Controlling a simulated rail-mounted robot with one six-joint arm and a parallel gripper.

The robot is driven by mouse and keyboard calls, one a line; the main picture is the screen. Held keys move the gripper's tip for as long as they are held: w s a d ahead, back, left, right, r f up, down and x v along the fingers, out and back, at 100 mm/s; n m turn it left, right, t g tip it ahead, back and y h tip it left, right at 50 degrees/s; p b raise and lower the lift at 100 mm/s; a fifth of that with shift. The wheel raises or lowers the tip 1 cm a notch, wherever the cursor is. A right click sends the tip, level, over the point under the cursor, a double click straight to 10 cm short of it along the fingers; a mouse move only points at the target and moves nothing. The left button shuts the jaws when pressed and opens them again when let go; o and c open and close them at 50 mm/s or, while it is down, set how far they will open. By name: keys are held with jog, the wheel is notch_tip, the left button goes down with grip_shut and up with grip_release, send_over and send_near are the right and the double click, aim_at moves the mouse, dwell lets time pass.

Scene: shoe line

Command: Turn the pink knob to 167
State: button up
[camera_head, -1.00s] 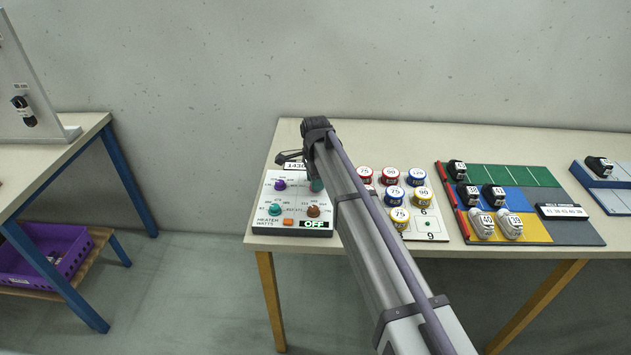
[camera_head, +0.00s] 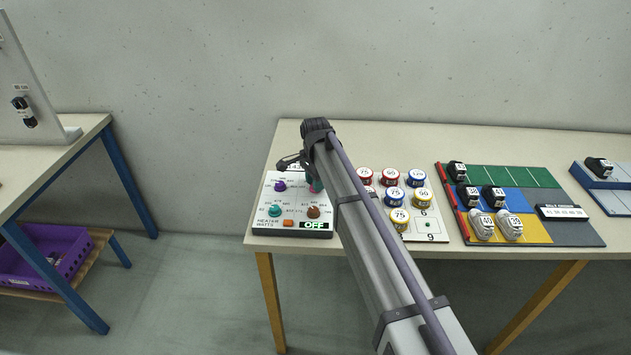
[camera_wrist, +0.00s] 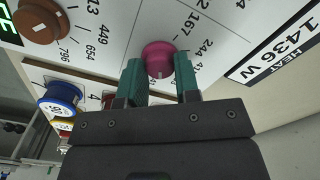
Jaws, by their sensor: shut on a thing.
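The pink knob (camera_wrist: 159,60) sits on the white heater panel (camera_wrist: 100,45), between the green fingertips of my gripper (camera_wrist: 159,66) in the wrist view. My gripper is shut on it from both sides. A pale pointer mark shows on the knob's lower edge, towards the gripper. The printed 167 stands to the knob's upper right in the wrist view; the pointer is not at it. Labels near the fingers are partly covered.
A brown knob (camera_wrist: 42,20) is on the same panel. The display (camera_wrist: 282,47) reads 1436 W. Purple (camera_head: 280,186) and teal (camera_head: 275,210) knobs and an orange button (camera_head: 288,223) are also on the panel.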

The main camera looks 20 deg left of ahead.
jog(key=n, duration=1.4)
jog(key=shift+n, duration=0.3)
jog(key=n, duration=0.3)
jog(key=shift+n, duration=0.3)
jog(key=n, duration=0.3)
jog(key=shift+n, duration=0.4)
jog(key=n, duration=0.3)
jog(key=shift+n, duration=2)
